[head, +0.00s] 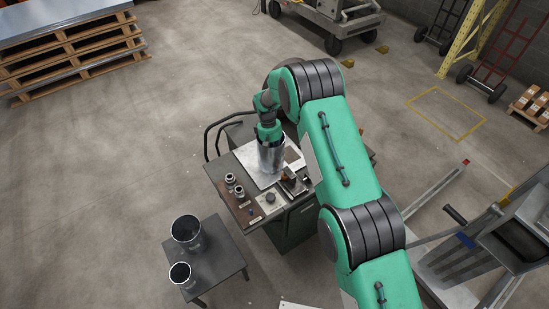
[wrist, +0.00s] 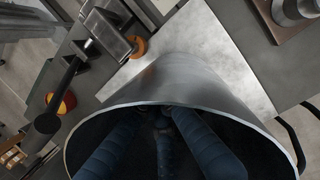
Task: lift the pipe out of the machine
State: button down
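The pipe (head: 271,157) is a shiny grey metal cylinder, standing about upright over a pale plate on a dark workbench in the head view. In the wrist view its outer wall (wrist: 190,82) and wide open rim fill the lower middle. My gripper (head: 269,133) is at the pipe's upper end in the head view. In the wrist view dark blue finger-like shapes show inside the pipe's mouth; some may be reflections. The fingertips are hidden, so I cannot tell whether they press on the wall. I cannot tell whether the pipe touches the plate. No separate machine is clearly recognisable around it.
The workbench (head: 238,200) carries small round metal parts (head: 232,183) and a clamp-like tool (head: 292,182) close beside the pipe. A low dark table (head: 220,254) with two open cylinders (head: 186,232) stands at the front left. Pallets (head: 75,62) lie far left. The floor between is clear.

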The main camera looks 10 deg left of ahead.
aim_at(271, 151)
jog(key=p+v, duration=0.2)
jog(key=v, duration=0.8)
dwell(0.3)
